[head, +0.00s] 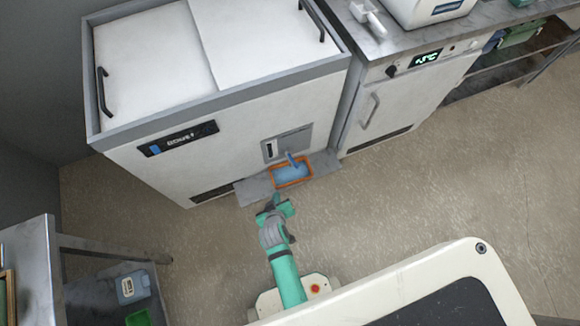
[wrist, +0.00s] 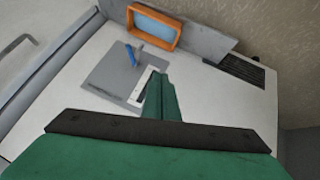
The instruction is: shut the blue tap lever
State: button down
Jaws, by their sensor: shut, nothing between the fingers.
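The blue tap lever (head: 291,158) is on the recessed grey plate (head: 279,146) low on the front of the white chest appliance. In the wrist view the lever (wrist: 130,55) stands out from the plate (wrist: 110,78), with a grey tap part beside it. My gripper (head: 276,199) is in front of the appliance, near the tray's near side in the picture. In the wrist view my gripper (wrist: 161,78) has its green fingers together and empty. The fingertips appear to the right of the lever, apart from it in the picture. They cover part of a white-and-dark strip on the plate.
An orange-rimmed tray (head: 275,183) with a blue inside lies on a grey ledge (head: 325,164) under the tap. A white cabinet (head: 395,105) with a handle stands to the right. A metal shelf unit (head: 28,245) is at lower left. Open floor (head: 430,180) lies to the right.

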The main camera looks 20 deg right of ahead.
aim_at(293, 161)
jog(key=w+d+f+g+h, duration=0.1)
jog(key=w+d+f+g, duration=0.1)
jog(key=w, duration=0.7)
jog(key=shift+w+d+g+h, duration=0.3)
jog(key=shift+d+g, duration=0.1)
jog(key=shift+d, duration=0.35)
jog(key=shift+f, duration=0.1)
jog(key=w+d+f, duration=0.5)
jog(key=d+f, duration=0.2)
jog(key=f, duration=0.2)
jog(key=shift+d, duration=0.15)
